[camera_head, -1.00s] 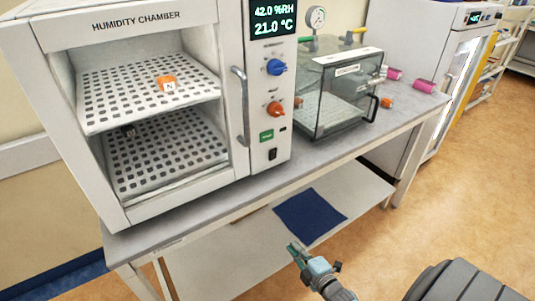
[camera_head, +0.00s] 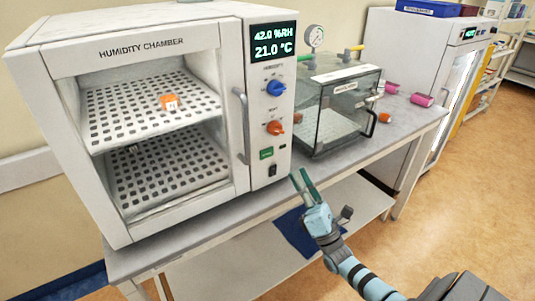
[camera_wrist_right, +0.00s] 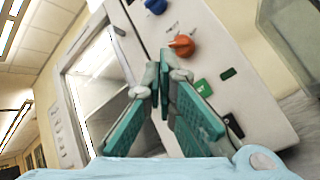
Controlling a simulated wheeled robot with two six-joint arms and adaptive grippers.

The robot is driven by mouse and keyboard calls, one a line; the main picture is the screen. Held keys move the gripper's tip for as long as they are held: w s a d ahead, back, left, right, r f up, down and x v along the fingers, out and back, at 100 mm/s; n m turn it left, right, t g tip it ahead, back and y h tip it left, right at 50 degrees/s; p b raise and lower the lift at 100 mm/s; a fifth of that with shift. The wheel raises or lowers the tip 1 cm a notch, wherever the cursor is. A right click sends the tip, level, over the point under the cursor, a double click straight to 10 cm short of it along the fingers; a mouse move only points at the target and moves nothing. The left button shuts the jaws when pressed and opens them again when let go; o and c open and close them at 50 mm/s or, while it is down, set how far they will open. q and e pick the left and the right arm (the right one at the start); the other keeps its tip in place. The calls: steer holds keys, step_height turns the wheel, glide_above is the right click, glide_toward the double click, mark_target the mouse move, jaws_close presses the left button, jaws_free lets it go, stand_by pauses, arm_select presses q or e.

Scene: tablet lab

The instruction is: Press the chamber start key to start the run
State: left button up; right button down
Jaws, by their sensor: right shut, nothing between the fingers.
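The humidity chamber (camera_head: 140,47) stands on the bench at the left, with its control panel (camera_head: 272,100) on its right side. The green key (camera_head: 266,153) is low on the panel, below the orange knob (camera_head: 274,128); it also shows in the right wrist view (camera_wrist_right: 203,88). A black switch (camera_head: 272,170) is under it. My right gripper (camera_head: 301,178) is shut and empty, in front of and a little right of the panel's lower end, apart from the key. Its green fingers (camera_wrist_right: 165,95) point toward the panel in the wrist view. My left gripper is out of view.
A clear vacuum box (camera_head: 340,115) with a gauge stands right of the chamber. The chamber's door handle (camera_head: 242,125) sticks out left of the panel. Pink-capped items (camera_head: 421,100) lie on the bench. A blue mat (camera_head: 296,235) is on the lower shelf.

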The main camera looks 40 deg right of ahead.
mark_target(267, 153)
steer(key=w+b, duration=0.6)
steer(key=w, duration=0.2)
steer(key=shift+w, duration=0.4)
steer(key=shift+d, duration=0.1)
steer(key=shift+b, duration=0.3)
stand_by(0.6)
steer(key=shift+w, duration=0.4)
